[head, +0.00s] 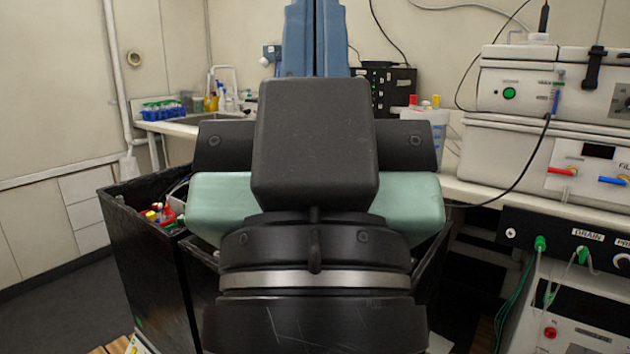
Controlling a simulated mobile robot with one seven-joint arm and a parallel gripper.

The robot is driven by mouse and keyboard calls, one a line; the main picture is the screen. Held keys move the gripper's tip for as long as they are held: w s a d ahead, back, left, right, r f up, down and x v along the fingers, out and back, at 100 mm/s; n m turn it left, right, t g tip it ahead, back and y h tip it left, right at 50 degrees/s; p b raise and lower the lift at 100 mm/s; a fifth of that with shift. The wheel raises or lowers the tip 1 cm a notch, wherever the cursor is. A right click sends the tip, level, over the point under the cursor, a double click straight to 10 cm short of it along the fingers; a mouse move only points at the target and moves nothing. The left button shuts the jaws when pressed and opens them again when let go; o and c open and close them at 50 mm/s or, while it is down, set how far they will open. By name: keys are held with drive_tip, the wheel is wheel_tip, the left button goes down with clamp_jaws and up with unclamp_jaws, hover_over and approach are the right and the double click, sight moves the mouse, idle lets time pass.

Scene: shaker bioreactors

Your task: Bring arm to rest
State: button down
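My gripper (317,25) is in the middle of the head view, seen from behind and pointing up.
Black open bins (145,255) stand behind my wrist at the left, with red and yellow items inside. A sink counter (190,130) holds a blue tube rack (163,112) and bottles. White bioreactor units (545,150) with cables stand at the right. Floor (60,290) is free at far left.

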wheel_tip(320, 180, up, 27)
drive_tip(key=p, duration=2.4)
drive_tip(key=shift+f, duration=0.15)
